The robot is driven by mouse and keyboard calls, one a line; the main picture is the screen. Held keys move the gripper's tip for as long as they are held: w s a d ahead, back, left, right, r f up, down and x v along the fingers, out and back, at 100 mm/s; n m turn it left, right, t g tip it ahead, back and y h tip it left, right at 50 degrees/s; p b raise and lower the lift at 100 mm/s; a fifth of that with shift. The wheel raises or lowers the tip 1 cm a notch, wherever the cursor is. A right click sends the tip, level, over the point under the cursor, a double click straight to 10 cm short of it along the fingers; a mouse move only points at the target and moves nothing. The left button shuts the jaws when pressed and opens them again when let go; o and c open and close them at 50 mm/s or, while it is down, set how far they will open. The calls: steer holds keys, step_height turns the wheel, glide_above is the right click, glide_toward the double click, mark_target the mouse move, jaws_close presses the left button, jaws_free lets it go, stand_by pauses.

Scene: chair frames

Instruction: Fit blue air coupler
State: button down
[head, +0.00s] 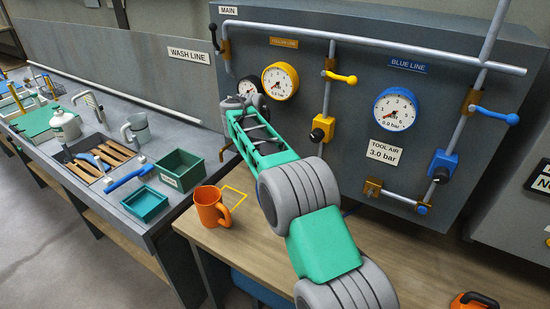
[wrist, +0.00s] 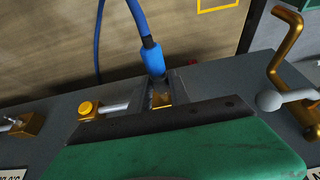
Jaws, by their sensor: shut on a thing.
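In the wrist view, my gripper (wrist: 162,88) is shut on the blue air coupler (wrist: 151,58), which has a blue hose running from its back end. The coupler's front end lies between the dark fingers, with a small brass part (wrist: 162,100) close by; I cannot tell whether they touch. In the head view my arm reaches to the left part of the grey panel (head: 360,60), and the coupler is hidden there. The blue line has a gauge (head: 396,109), a valve block (head: 442,163) and a blue-ringed outlet (head: 422,209) at the lower right.
An orange mug (head: 211,207) stands on the wooden bench (head: 255,240) beside a yellow outline. Yellow-line pipes and a valve block (head: 322,128) lie right of my arm. In the wrist view, a bent brass pipe (wrist: 284,50) is to the right and a yellow-ended fitting (wrist: 89,108) to the left.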

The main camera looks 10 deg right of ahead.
steer(key=c, duration=1.1)
jaws_free()
steer(key=shift+c, duration=0.2)
steer(key=v, duration=0.7)
steer(key=shift+s+a+r, duration=0.1)
steer(key=shift+r, duration=0.25)
steer(key=shift+s+r, duration=0.15)
steer(key=shift+r, duration=0.1)
steer(key=s+d+r+n+t+b, duration=0.1)
steer(key=s+d+r+n, duration=0.15)
steer(key=s, duration=0.55)
steer(key=s+d+r+n+b, duration=0.15)
steer(key=s+d, duration=0.25)
steer(key=s, duration=0.4)
steer(key=s+a+f+n+y+b, duration=0.1)
steer(key=s+f+n, duration=0.1)
steer(key=s+f, duration=0.3)
steer(key=s+a+f+n+y, duration=0.1)
steer(key=s+f, duration=0.5)
steer(key=s, duration=0.6)
steer(key=shift+s+a+f+n+y+b, duration=0.2)
steer(key=shift+s+n+y+b, duration=0.25)
steer(key=shift+n, duration=0.25)
